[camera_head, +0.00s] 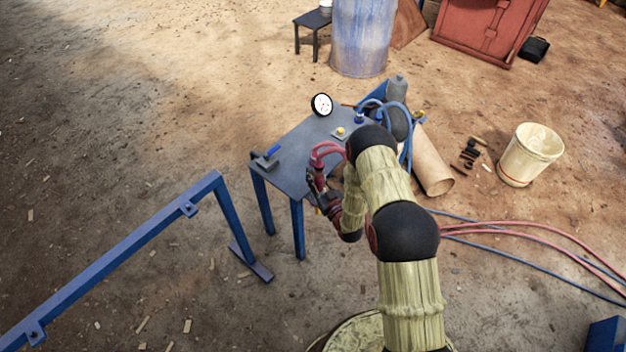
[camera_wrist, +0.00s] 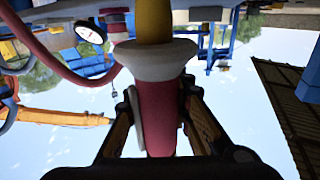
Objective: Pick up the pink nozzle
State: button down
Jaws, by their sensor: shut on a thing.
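The pink nozzle (camera_wrist: 157,108) stands in the middle of the wrist view, with a pale collar and a yellow part above it. My gripper (camera_wrist: 160,122) has one finger on each side of its dark pink body and is shut on it. In the head view my gripper (camera_head: 323,199) is at the front right edge of the grey table. A small red part of the nozzle (camera_head: 313,180) shows there beside the table edge. The rest is hidden by my gripper and arm. A pink hose (camera_head: 327,150) loops close above it.
A blue rail (camera_head: 120,257) stands at the left.

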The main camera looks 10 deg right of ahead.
notch_tip(320, 180, up, 14)
jog(key=p, duration=0.3)
jog(key=shift+f, duration=0.2)
dwell(2.4)
